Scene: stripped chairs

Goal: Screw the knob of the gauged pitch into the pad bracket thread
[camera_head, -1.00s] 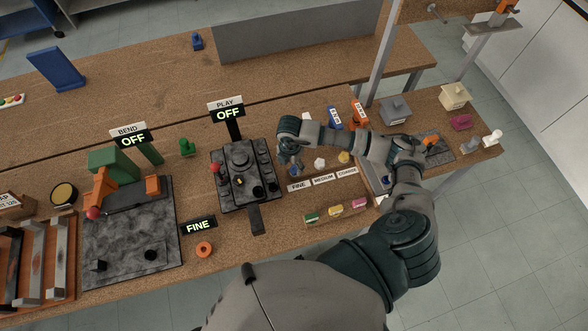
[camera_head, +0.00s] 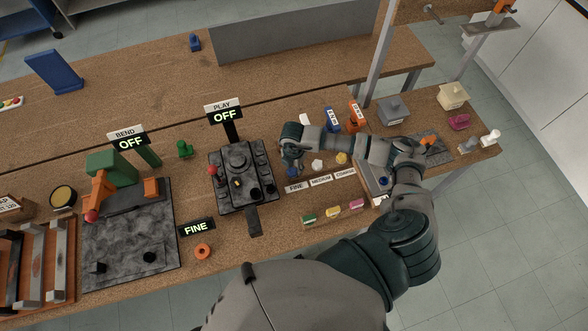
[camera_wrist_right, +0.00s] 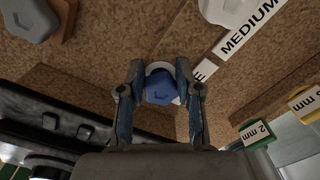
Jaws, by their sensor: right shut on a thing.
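My right gripper (camera_head: 293,167) hangs over the bench at the left end of a row of knobs. In the right wrist view its fingers (camera_wrist_right: 160,92) are shut on a blue knob (camera_wrist_right: 161,87). A pale round edge shows behind the knob, beside the FINE label; I cannot tell whether the knob is lifted. A white knob (camera_head: 317,165) and a yellow knob (camera_head: 342,158) stand to the right. The lit sign (camera_head: 196,228) reads FINE. The dark fixture under the PLAY sign (camera_head: 238,183) is left of the gripper. I cannot make out which part is the bracket thread. My left gripper is out of view.
FINE, MEDIUM and COARSE labels (camera_head: 320,180) lie before the knobs. Green, yellow and pink gauge blocks (camera_head: 332,212) are nearer the front edge. An orange ring (camera_head: 203,251) lies by the sign. Blue and orange blocks (camera_head: 355,115) stand behind the knobs.

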